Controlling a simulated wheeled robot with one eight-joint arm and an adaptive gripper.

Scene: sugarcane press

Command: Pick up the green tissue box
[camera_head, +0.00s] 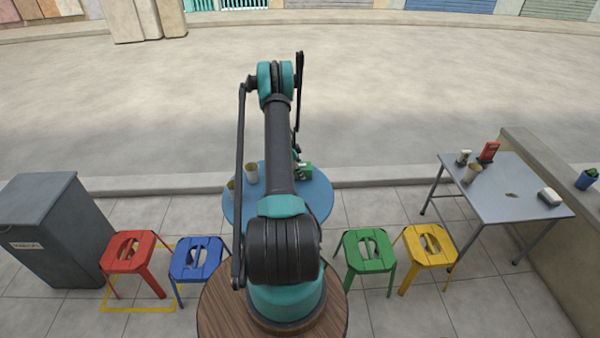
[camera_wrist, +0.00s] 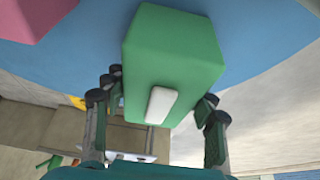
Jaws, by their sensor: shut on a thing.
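The green tissue box (camera_wrist: 170,50) fills the middle of the wrist view, with a white tissue slot or tuft on its face. My gripper (camera_wrist: 160,108) has its fingers on both sides of the box and is shut on it. In the head view the green box (camera_head: 305,168) shows small at the right of my arm, over the round blue table (camera_head: 318,195). My arm hides most of the gripper and part of the box there. I cannot tell whether the box touches the table.
Two cups (camera_head: 251,173) stand on the blue table's left side. A pink thing (camera_wrist: 35,18) shows in the wrist view. Red, blue, green (camera_head: 369,250) and yellow stools stand around. A grey bin (camera_head: 55,230) is at left, a metal table (camera_head: 510,190) at right. Open pavement lies beyond.

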